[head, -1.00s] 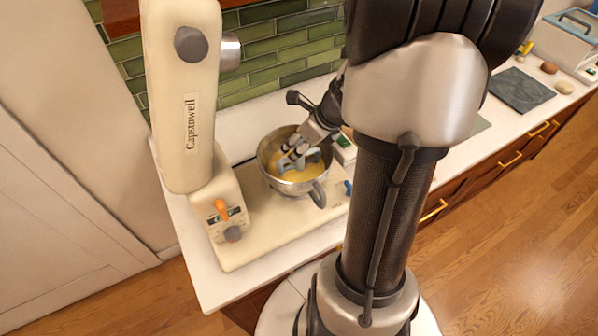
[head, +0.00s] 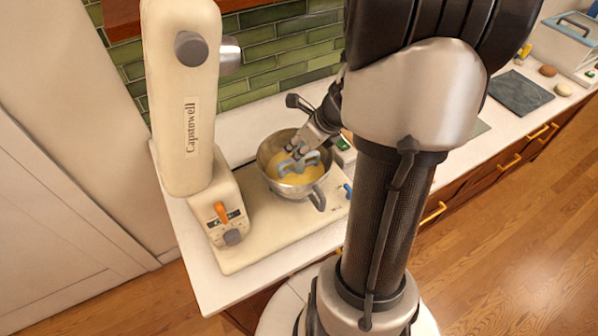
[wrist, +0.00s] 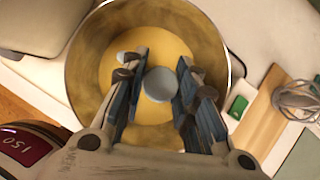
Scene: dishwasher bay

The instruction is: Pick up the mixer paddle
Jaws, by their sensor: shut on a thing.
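The mixer paddle (head: 299,164) is blue-grey and shows over the yellow batter within the steel bowl (head: 318,197). In the wrist view, the round grey end of the paddle (wrist: 160,84) sits between my two fingers. My gripper (head: 298,150) reaches down into the bowl from the upper right and is shut on the paddle. It also shows in the wrist view (wrist: 160,88), with one finger on each side of the paddle's end. Whether the paddle's lower part touches the batter I cannot tell.
The cream stand mixer (head: 185,110) stands left of the bowl, its head tilted up. In the wrist view, a whisk (wrist: 298,97) and wooden board (wrist: 262,118) lie right of the bowl. A dark slab (head: 520,91) lies farther along the counter.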

